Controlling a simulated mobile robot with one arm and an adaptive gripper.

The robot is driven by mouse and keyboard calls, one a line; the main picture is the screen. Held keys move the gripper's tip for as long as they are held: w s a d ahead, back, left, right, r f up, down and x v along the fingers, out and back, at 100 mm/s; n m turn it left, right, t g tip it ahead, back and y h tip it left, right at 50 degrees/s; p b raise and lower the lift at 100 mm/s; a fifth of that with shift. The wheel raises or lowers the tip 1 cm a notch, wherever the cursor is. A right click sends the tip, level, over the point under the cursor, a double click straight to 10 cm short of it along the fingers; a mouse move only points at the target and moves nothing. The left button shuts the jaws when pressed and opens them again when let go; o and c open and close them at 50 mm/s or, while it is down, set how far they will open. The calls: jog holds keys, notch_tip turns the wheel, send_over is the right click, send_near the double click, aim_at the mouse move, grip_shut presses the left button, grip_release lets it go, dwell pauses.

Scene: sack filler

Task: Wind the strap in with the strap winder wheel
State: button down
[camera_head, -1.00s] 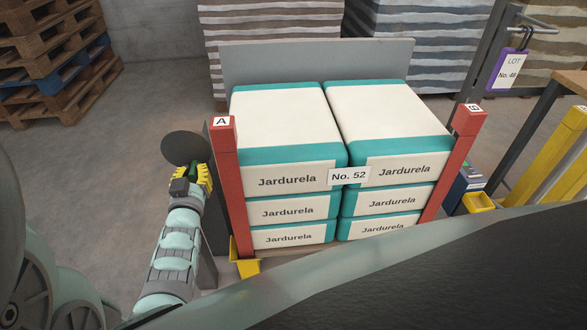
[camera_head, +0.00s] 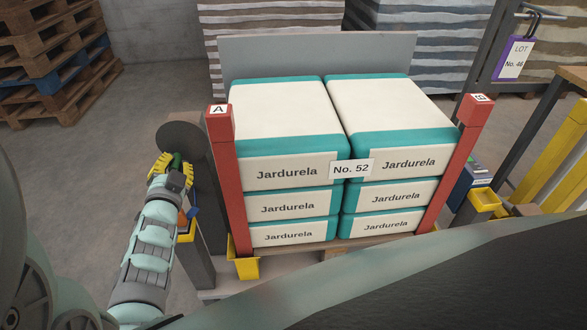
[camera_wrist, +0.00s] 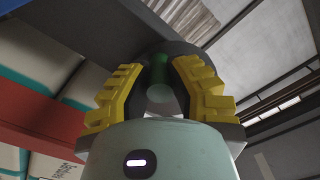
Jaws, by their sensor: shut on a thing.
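The winder wheel is a dark grey disc (camera_head: 180,136) at the left of the load, beside the red post marked A, in the head view. It also shows at the top of the wrist view (camera_wrist: 185,50). A green handle (camera_wrist: 158,72) stands out from the disc. My gripper (camera_head: 173,162) has its yellow ribbed fingers on either side of this handle and is shut on it. The fingers partly hide the handle and the lower left of the wheel. In the wrist view my gripper (camera_wrist: 160,85) holds the handle between both fingers. I cannot make out the strap.
Stacked Jardurela sacks (camera_head: 287,172) stand between red post A (camera_head: 224,170) and another red post (camera_head: 458,160). A yellow bin (camera_head: 243,268) hangs at post A's foot. Pallets (camera_head: 55,50) are stacked at the far left. The floor (camera_head: 110,130) left of the wheel is clear.

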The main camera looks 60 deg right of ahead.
jog(key=shift+w+a+r+m, duration=0.1)
jog(key=shift+m, duration=0.4)
jog(key=c, duration=1.1)
grip_release()
jog(key=v, duration=1.2)
jog(key=shift+w, duration=0.1)
